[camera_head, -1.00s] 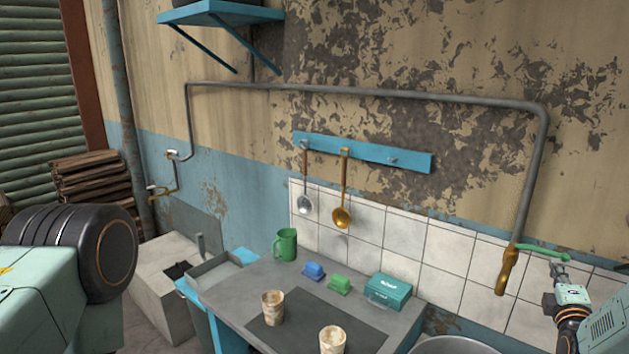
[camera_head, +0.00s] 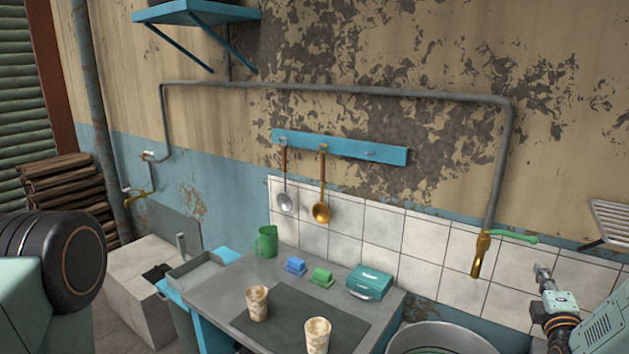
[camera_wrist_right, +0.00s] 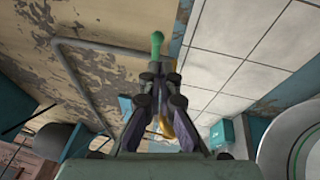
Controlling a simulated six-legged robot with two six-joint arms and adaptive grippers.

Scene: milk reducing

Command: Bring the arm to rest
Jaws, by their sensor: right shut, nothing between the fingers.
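My right gripper (camera_head: 543,275) is at the right of the head view, just right of and below the brass tap (camera_head: 482,256) with its green lever (camera_head: 514,236). It is shut and empty, and a small gap shows between it and the lever.
A metal basin (camera_head: 440,336) stands below the tap. The grey counter (camera_head: 215,290) holds two stained cups (camera_head: 317,336), a green mug (camera_head: 266,241), blue and green blocks (camera_head: 320,277) and a teal box (camera_head: 369,283).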

